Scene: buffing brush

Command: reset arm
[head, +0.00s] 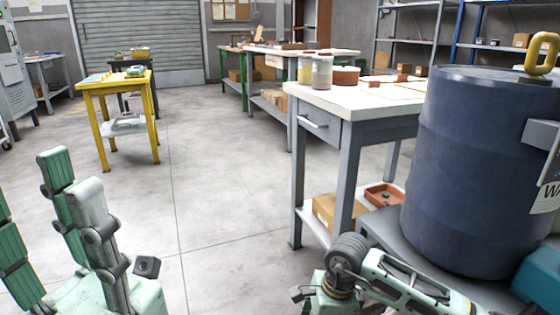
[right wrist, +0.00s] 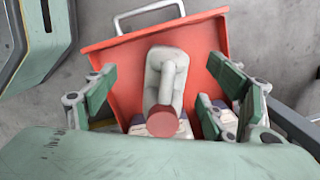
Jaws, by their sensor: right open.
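My left gripper (head: 50,205) is at the lower left of the head view. Its green and grey fingers point up and stand apart, with nothing seen between them. My right gripper (right wrist: 165,90) shows in the right wrist view with its fingers spread wide. Between and beyond them is a red bin or tray (right wrist: 210,50) with a grey metal handle. In the head view only part of my right arm shows at the lower right.
A white-topped table (head: 345,98) with jars (head: 322,72) stands at the right. A dark blue drum (head: 465,170) is close beside my right arm. A yellow table (head: 117,82) stands at the back left. The floor (head: 220,190) between the tables is clear.

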